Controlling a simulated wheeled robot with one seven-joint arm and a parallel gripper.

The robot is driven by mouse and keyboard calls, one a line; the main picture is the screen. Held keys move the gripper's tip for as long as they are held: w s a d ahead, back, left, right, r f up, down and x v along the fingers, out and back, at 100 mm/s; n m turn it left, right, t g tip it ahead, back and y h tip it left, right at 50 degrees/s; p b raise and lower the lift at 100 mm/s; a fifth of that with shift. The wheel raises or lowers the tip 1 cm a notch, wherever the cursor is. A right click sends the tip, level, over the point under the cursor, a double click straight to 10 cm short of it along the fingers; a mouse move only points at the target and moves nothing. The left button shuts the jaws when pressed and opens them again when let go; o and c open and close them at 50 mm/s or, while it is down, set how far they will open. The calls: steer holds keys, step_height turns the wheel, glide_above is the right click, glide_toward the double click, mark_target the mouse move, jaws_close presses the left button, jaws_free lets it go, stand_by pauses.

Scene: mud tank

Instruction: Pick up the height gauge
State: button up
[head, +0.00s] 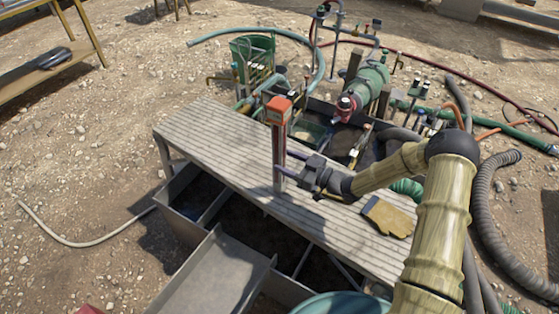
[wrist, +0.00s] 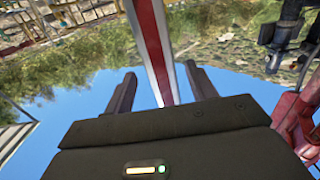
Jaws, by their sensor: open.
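The height gauge (head: 279,146) is a slim upright post with an orange-red head, standing on the slatted grey deck. In the wrist view, its red-and-white striped shaft (wrist: 153,38) passes between my fingers. My gripper (head: 281,162) is open and reaches the shaft from the right, below the orange head. In the wrist view, my gripper (wrist: 160,72) has one finger on each side of the shaft, with a gap visible on both sides. The far side of the shaft is hidden.
A yellow work glove (head: 388,217) lies on the deck (head: 215,128) at right. Behind the deck are a green pump (head: 368,82), hoses and a green rack (head: 253,56). Open mud tank compartments (head: 255,228) lie in front. The deck left of the gauge is clear.

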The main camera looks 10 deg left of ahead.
mark_target(274, 156)
steer(key=x, duration=0.5)
steer(key=shift+a+r+p, duration=0.15)
steer(key=shift+r+p, duration=0.1)
steer(key=shift+p, duration=0.15)
steer(key=shift+c, duration=0.5)
jaws_close()
steer(key=shift+r, duration=0.15)
